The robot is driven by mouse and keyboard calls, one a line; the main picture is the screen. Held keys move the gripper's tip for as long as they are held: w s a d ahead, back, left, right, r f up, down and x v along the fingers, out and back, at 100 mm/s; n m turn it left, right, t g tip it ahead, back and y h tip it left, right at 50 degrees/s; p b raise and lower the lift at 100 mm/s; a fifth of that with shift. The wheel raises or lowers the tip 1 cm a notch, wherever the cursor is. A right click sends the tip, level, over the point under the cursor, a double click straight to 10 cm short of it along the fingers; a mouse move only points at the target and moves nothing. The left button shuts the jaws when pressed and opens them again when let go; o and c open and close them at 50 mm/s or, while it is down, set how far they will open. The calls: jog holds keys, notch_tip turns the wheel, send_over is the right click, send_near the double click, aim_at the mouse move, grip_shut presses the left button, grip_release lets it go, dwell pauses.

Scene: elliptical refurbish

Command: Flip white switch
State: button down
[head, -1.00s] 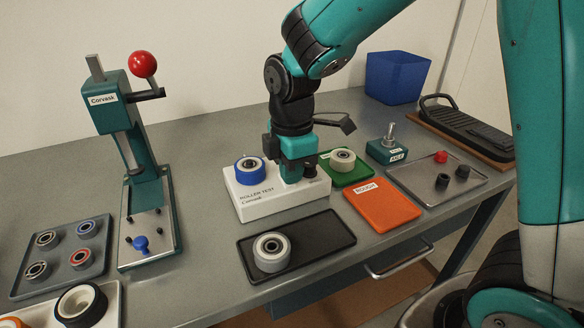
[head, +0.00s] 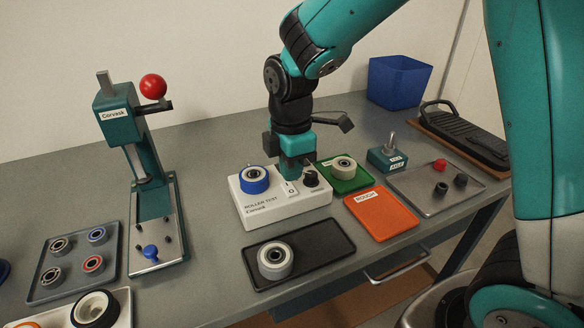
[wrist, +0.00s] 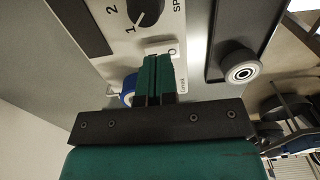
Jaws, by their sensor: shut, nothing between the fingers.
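The white roller test box (head: 262,207) stands on the bench with a blue-rimmed roller (head: 254,180) on its left and a black speed knob (head: 311,179) on its right. The white switch (head: 291,188) sits between them on the box top. It also shows in the wrist view (wrist: 161,46), partly hidden behind my fingertips. My gripper (head: 290,179) points down, shut and empty, right at the switch. In the wrist view its fingertips (wrist: 158,60) overlap the switch edge; I cannot tell whether they touch it. Which way the switch is tipped is unclear.
A black tray (head: 318,236) with a grey roller (head: 275,261) lies in front of the box. A green tray (head: 350,185) and an orange tray (head: 382,214) lie to the right. A teal press (head: 150,190) with a red ball handle stands left.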

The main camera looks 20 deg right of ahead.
notch_tip(320, 180, up, 12)
dwell(0.3)
jog(key=shift+f, duration=0.1)
jog(key=s+a+m+y+p, duration=0.1)
jog(key=s+a+m+y, duration=0.1)
jog(key=s+m, duration=0.6)
jog(key=s+a+m+y+p, duration=0.1)
jog(key=s+a+m+y, duration=0.15)
jog(key=s, duration=0.95)
jog(key=n+h+p, duration=0.1)
jog(key=n+p, duration=0.3)
jog(key=n, duration=0.7)
send_over(292, 187)
jog(key=d, duration=0.3)
jog(key=shift+m+t, duration=0.25)
jog(key=shift+t, duration=0.05)
jog(key=x, duration=0.8)
jog(key=p+x, duration=0.1)
jog(key=x, duration=0.3)
jog(key=shift+d+f, duration=0.3)
jog(key=shift+f, duration=0.2)
jog(key=shift+w+f, duration=0.15)
jog(key=shift+f, duration=0.4)
